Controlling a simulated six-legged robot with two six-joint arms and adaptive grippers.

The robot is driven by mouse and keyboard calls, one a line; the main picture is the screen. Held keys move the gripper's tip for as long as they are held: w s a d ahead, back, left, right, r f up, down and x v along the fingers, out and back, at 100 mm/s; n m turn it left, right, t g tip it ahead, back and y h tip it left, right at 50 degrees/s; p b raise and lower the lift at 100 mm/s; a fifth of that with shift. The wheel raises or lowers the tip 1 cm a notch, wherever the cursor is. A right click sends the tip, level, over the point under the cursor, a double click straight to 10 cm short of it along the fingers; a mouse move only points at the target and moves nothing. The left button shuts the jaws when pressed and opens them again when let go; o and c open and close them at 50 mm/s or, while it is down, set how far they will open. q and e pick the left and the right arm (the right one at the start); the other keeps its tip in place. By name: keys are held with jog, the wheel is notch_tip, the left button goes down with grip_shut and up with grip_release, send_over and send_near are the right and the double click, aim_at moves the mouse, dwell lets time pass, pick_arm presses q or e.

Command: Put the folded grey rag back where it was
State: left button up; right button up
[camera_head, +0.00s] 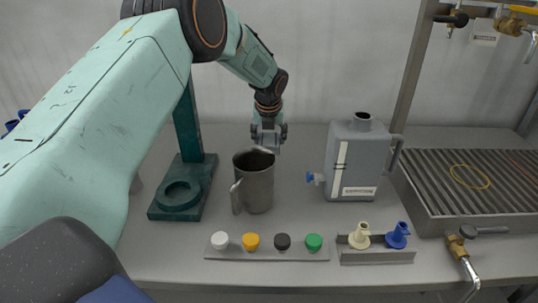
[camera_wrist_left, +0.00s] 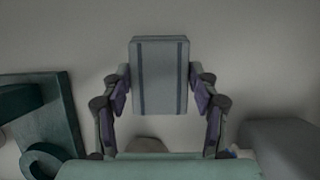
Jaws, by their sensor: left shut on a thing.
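The folded grey rag (camera_wrist_left: 159,78) is a pale grey block with two darker stripes, held between the fingers of my left gripper (camera_wrist_left: 160,92) in the left wrist view. In the head view my left gripper (camera_head: 268,133) points down behind and above the grey metal jug (camera_head: 258,188). Only a small light grey part of the rag (camera_head: 263,150) shows there, near the jug's rim; I cannot tell whether it touches the rim. The left gripper is shut on the rag. My right gripper is not in view.
A dark green stand (camera_head: 186,188) is left of the jug. A grey canister (camera_head: 357,160) with a blue tap stands right. In front are a strip of coloured caps (camera_head: 267,254) and a holder with two spouts (camera_head: 376,256). A ribbed drainer (camera_head: 470,185) is at right.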

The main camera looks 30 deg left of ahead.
aim_at(268, 148)
pick_arm(q)
jog(key=shift+d+f, duration=0.1)
jog(key=shift+f, duration=0.35)
jog(key=shift+s+f, duration=0.35)
jog(key=x, duration=0.3)
jog(key=shift+s+f, duration=0.25)
jog(key=shift+s, duration=0.1)
jog(key=shift+w+d, duration=0.15)
jog(key=shift+d, duration=0.05)
jog(key=shift+s, duration=0.25)
jog(key=o, duration=0.6)
jog(key=shift+s+a+f, duration=0.1)
jog(key=shift+a, duration=0.05)
jog(key=o, duration=0.5)
jog(key=shift+w+f, duration=0.1)
jog(key=shift+w, duration=0.2)
jog(key=shift+s, duration=0.2)
jog(key=shift+r, duration=0.85)
jog(key=p+v, duration=0.1)
jog(key=v, duration=0.9)
jog(key=shift+s+d+r, duration=0.2)
jog(key=shift+d+r, duration=0.1)
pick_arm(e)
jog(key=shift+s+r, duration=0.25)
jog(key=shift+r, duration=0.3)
